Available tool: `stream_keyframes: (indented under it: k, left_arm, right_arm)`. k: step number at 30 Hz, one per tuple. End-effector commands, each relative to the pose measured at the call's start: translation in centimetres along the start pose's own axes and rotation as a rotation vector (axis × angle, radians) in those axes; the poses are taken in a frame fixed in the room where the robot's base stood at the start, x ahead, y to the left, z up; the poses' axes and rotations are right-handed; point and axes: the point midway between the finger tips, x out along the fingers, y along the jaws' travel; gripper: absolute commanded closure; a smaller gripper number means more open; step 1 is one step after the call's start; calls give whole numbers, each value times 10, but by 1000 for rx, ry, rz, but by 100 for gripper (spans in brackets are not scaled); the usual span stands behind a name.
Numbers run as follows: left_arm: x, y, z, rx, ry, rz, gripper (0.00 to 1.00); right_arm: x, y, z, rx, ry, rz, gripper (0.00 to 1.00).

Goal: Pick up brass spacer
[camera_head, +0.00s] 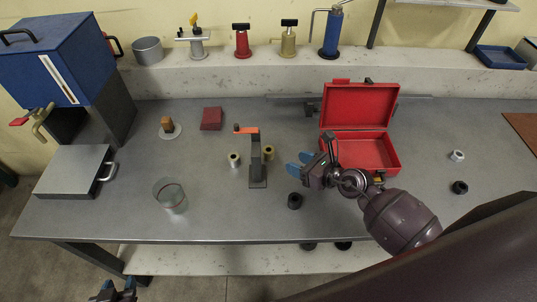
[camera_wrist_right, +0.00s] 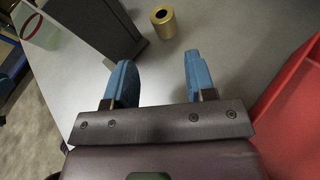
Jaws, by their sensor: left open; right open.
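A brass spacer (camera_head: 268,153), a short yellow cylinder with a dark hole, stands on the bench just right of the grey post stand. It also shows in the right wrist view (camera_wrist_right: 162,21), beyond the fingertips and apart from them. A second, paler brass-toned spacer (camera_head: 234,160) stands left of the post stand. My right gripper (camera_head: 299,165) is open and empty, its blue fingers pointing left, to the right of the brass spacer; the fingers show spread in the right wrist view (camera_wrist_right: 163,72). My left gripper (camera_head: 114,291) is open at the bottom left, off the bench's front edge.
The grey post stand (camera_head: 256,170) with an orange top is close beside the spacer. An open red toolbox (camera_head: 366,151) stands behind and right of my right gripper. A black ring (camera_head: 294,201) sits in front. A clear beaker (camera_head: 172,197) stands at left.

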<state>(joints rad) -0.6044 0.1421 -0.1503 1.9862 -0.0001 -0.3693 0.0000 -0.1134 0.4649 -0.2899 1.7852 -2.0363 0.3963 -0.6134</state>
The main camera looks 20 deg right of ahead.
Motion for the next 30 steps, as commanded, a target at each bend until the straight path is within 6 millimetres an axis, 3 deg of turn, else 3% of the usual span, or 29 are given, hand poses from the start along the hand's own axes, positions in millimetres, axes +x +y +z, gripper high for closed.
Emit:
stream_keyframes:
  k: [8, 15, 25, 30]
  left_arm:
    - [3, 1, -3, 1, 11, 1, 57]
    - [5, 1, -1, 1, 12, 2, 57]
    - [4, 1, 2, 1, 8, 1, 57]
    - [2, 0, 6, 0, 0, 0, 57]
  right_arm:
    - [13, -8, -5, -137, 54, -7, 50]
    - [46, -8, -7, -135, 53, -6, 50]
    - [70, -6, -4, -135, 51, -6, 50]
    - [93, -4, 2, -133, 51, -6, 50]
